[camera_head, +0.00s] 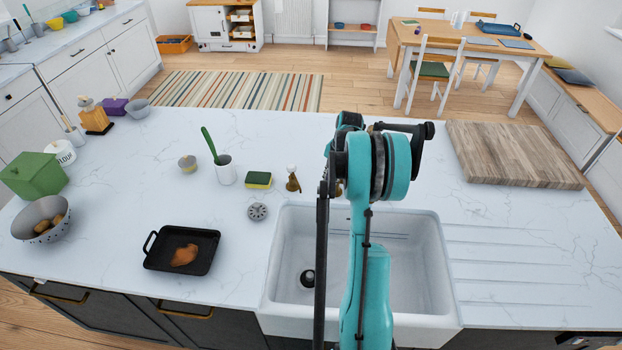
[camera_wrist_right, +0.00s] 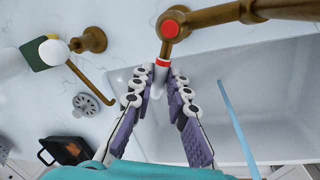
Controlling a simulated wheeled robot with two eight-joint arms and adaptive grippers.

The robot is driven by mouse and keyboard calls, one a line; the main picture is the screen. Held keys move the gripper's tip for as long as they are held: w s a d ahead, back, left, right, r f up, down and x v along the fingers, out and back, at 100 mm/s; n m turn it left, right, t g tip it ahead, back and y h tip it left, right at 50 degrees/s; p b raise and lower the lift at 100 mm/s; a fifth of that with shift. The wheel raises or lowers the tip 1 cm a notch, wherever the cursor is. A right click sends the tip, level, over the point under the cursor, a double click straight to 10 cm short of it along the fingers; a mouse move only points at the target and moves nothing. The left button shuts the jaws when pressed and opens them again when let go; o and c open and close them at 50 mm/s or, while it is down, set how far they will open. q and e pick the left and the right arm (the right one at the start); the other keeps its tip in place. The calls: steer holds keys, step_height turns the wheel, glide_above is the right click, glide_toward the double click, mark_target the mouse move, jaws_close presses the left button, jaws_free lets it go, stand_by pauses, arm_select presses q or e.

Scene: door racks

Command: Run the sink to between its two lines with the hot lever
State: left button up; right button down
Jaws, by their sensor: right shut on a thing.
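The white sink (camera_head: 290,240) is set in the counter, with a dark round drain (camera_head: 307,277) at its left. Thin marks (camera_head: 395,236) run along its back wall, partly hidden by my right arm. No clear water level shows. In the right wrist view, the hot lever (camera_wrist_right: 162,64) has a red band and a white handle, below a brass tap body with a red cap (camera_wrist_right: 170,28). My right gripper (camera_wrist_right: 160,85) is shut around the lever's handle. A pale blue strip (camera_wrist_right: 240,130) crosses the basin; I cannot tell if it is water. My left gripper is out of view.
A black pan (camera_head: 182,250) lies further left. A wooden board (camera_head: 510,155) lies at the back right. The ribbed drainer right of the sink is clear.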

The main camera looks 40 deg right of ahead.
steer(key=shift+d+r, duration=0.1)
stand_by(0.3)
steer(key=c, duration=1.5)
jaws_free()
steer(key=shift+o, duration=0.2)
step_height(320, 180, up, 12)
steer(key=s, duration=0.2)
steer(key=shift+s+d, duration=0.2)
